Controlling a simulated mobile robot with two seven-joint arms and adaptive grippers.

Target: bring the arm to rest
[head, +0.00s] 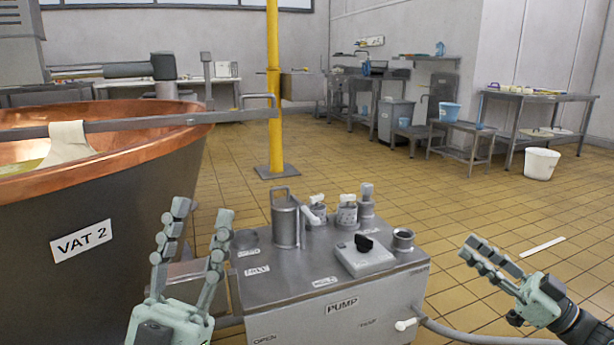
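My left gripper (199,222) is at the lower left of the head view, between the copper vat and the pump unit. Its two fingers point up and stand apart, with nothing between them. My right gripper (470,252) is at the lower right, beside the pump unit and apart from it in the picture. Its fingers point up and to the left and lie close together in this view, so the gap between them is hard to judge. I see nothing held in it.
The copper vat (112,235) labelled VAT 2 fills the left side. The grey pump unit (290,325) with fittings on top stands front centre. A yellow post (273,90) rises behind it. Tables and a white bucket (541,164) are at the back right. Tiled floor (480,205) between is mostly clear.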

